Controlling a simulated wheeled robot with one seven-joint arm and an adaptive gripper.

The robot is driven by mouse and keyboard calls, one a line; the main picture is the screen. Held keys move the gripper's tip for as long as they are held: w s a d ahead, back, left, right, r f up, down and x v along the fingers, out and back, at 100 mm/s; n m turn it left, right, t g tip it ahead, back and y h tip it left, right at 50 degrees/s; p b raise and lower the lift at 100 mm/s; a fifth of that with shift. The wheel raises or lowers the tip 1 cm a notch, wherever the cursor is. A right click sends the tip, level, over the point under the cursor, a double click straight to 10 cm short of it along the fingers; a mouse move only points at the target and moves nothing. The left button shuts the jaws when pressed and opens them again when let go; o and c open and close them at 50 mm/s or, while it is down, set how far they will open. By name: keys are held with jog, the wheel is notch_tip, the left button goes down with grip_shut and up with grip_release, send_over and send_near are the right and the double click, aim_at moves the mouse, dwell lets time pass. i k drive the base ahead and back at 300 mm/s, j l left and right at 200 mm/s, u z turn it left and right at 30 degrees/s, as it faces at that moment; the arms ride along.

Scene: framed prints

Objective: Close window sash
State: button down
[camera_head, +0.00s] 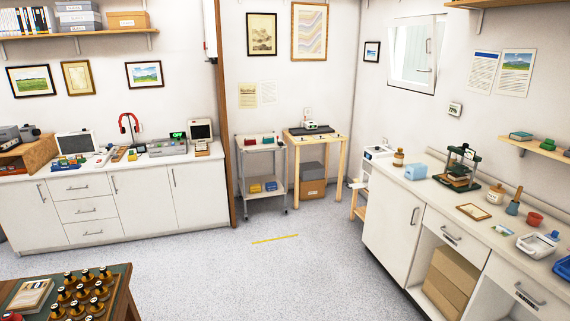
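The window (396,50) is high on the right-hand wall, above the far end of the right counter. Its white-framed sash (436,60) stands ajar, angled out from the wall. A slim handle (428,46) shows near the sash's right side. The hinge details are too small to tell. My gripper and arm do not show in this view.
A table with bottles (124,290) fills the lower left corner. The grey speckled floor (255,275) is clear in the middle.

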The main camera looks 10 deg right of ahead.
aim_at(430, 20)
jog(key=i+l+z, duration=0.15)
jog(key=i+z, duration=0.2)
jog(key=i, duration=0.8)
jog(key=i+j+z, duration=0.15)
jog(key=i+z, duration=0.15)
jog(key=i, duration=0.85)
jog(key=i+u, duration=0.15)
jog(key=i, duration=0.6)
jog(key=i+u, duration=0.2)
jog(key=i, duration=0.55)
jog(key=i+l+u, duration=0.15)
jog(key=i, duration=0.6)
